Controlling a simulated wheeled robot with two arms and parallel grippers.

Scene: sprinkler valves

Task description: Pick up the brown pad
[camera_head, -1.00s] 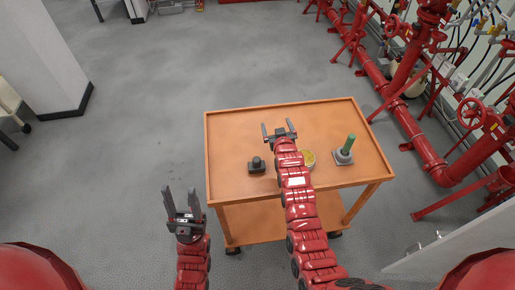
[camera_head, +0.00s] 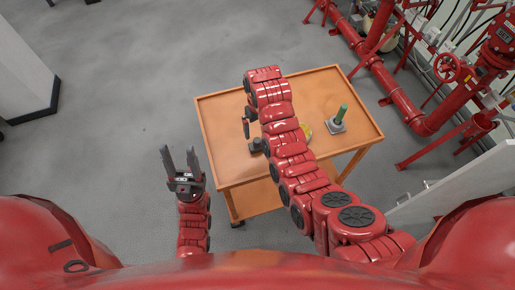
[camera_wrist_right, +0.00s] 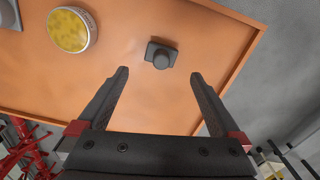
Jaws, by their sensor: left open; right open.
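No plainly brown pad shows on the orange-brown cart. A dark grey block with a round knob (camera_head: 257,146) sits at the cart's near left; it also shows in the right wrist view (camera_wrist_right: 161,56). A round yellow-topped tin (camera_head: 306,131) lies to its right, partly behind my right arm, and shows at upper left in the wrist view (camera_wrist_right: 70,30). My right gripper (camera_wrist_right: 160,73) is open and empty, its fingers pointing toward the dark block, which appears just beyond the fingertips. In the head view my arm mostly hides it. My left gripper (camera_head: 181,160) is open and empty, left of the cart.
The cart top (camera_head: 220,115) has a raised rim and is bare at its left. A green-handled piece on a grey base (camera_head: 339,117) stands at the right. Red pipes and valves (camera_head: 420,118) line the right wall. Grey floor is clear at the left.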

